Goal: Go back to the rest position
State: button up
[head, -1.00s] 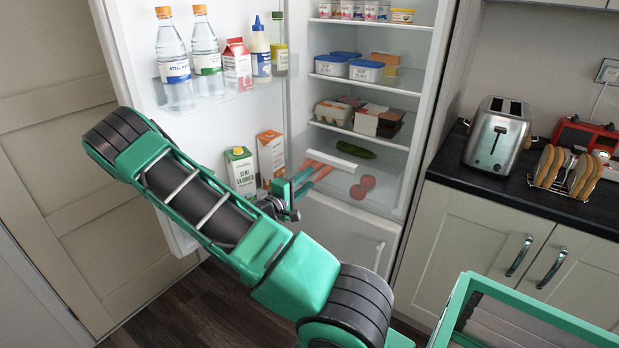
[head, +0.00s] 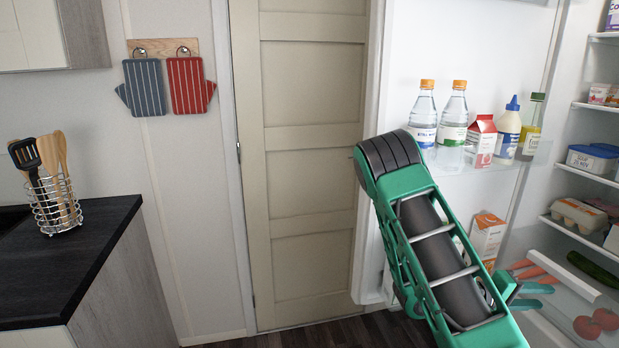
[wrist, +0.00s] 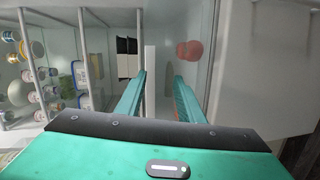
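My gripper (wrist: 161,76) is open in the wrist view, its two teal fingers apart with nothing visibly held between them. It points into the open fridge, toward the low clear drawer. In the head view a teal part of it (head: 530,288) shows by the carrots (head: 528,270), mostly hidden behind my green arm. My arm stretches in front of the open fridge door (head: 375,240). I cannot tell whether the gripper touches anything.
The fridge door holds bottles (head: 452,115) and cartons (head: 487,235) close behind my arm. Tomatoes (head: 597,323) and a cucumber (head: 592,268) lie low in the fridge. A dark counter (head: 70,250) with a utensil holder (head: 55,205) stands left. A closed panelled door (head: 305,170) is behind.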

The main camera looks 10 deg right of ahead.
jog(key=s+a+m+g+y, duration=0.2)
jog(key=s+a+m+y, duration=0.4)
jog(key=s+a+y, duration=0.25)
jog(key=s+a+r+n+t+y, duration=0.1)
jog(key=s+a+r+y, duration=0.3)
jog(key=a, duration=0.4)
jog(key=s+a+r+n+t+y, duration=0.1)
jog(key=s+a+r+t+y, duration=0.2)
jog(key=a+r, duration=0.3)
jog(key=a, duration=0.3)
jog(key=shift+s+a+r+y, duration=0.2)
jog(key=shift+s+a+y, duration=0.1)
jog(key=shift+s+y, duration=0.05)
